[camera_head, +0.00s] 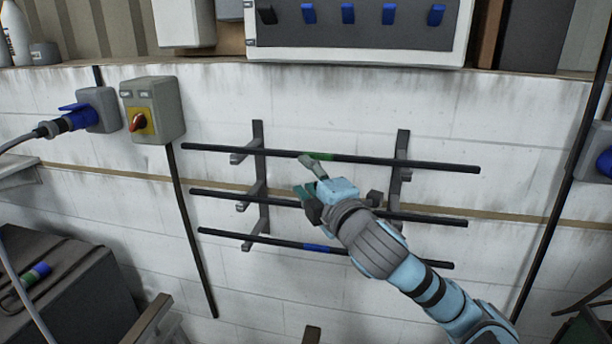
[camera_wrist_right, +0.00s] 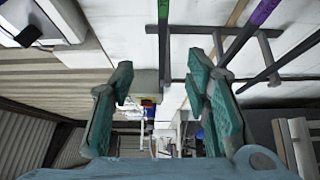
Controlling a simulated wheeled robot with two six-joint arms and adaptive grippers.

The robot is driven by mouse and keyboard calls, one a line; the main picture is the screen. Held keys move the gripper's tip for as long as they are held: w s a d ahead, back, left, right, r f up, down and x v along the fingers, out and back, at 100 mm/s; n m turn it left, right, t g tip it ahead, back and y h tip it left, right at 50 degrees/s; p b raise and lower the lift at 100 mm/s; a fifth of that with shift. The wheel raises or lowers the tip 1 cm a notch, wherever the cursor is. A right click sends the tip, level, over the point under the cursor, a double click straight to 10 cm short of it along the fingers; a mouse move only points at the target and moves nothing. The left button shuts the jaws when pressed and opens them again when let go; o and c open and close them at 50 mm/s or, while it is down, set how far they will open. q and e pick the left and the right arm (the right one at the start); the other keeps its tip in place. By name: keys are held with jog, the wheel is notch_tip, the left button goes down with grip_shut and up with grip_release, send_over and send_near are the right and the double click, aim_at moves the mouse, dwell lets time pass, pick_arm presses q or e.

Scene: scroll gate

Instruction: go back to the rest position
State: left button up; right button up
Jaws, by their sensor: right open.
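My right gripper (camera_head: 306,178) is in front of the wall rack, just below the green band of the top rod in the head view. Its teal-padded fingers stand apart in the right wrist view (camera_wrist_right: 160,78), with no object gripped between them. The top black rod (camera_head: 420,165) has a green band, and the bottom rod (camera_head: 260,238) has a blue one. The middle rod (camera_head: 225,195) is partly hidden by my gripper; a purple band (camera_wrist_right: 263,12) shows on a rod in the wrist view. My left gripper is in neither view.
Dark rack brackets (camera_head: 259,180) hold the rods on the white wall. A grey box with a red and yellow switch (camera_head: 140,122) and a blue plug (camera_head: 75,118) are at left. A panel with blue clips (camera_head: 350,35) is above. A dark case (camera_head: 75,295) stands lower left.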

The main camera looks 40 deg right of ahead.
jog(key=shift+s+a, duration=0.55)
jog(key=shift+a, duration=0.05)
